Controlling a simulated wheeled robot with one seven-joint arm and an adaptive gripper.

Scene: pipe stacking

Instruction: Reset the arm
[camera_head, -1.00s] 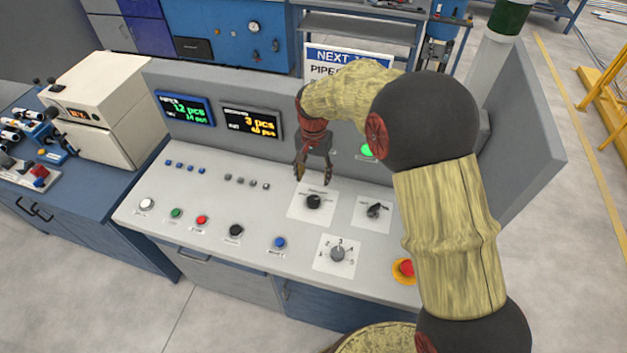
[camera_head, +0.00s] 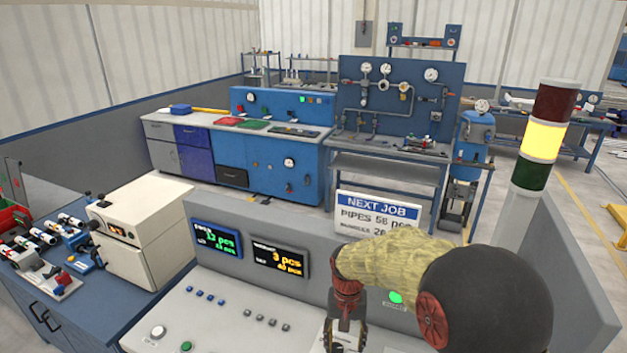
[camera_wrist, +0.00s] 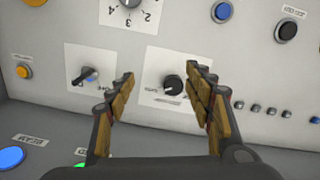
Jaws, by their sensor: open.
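My gripper (camera_head: 345,333) hangs over the sloped grey control console (camera_head: 232,318), its fingers partly cut off by the bottom edge of the head view. In the wrist view my gripper (camera_wrist: 160,82) is open, with two brown-padded fingers apart and nothing between them. A black round knob (camera_wrist: 174,85) on a white plate shows beyond the gap, nearer the right finger. A black selector switch (camera_wrist: 88,75) is to the left of the fingers. Whether the fingers touch the console cannot be told; they look clear of it.
A white "NEXT JOB" sign (camera_head: 378,207) stands behind the console, near my arm. Two displays, one blue-framed (camera_head: 216,240) and one black (camera_head: 278,258), are on its back panel. A signal tower (camera_head: 541,140) with a lit yellow section rises at right. A cream box-shaped device (camera_head: 142,228) stands at left.

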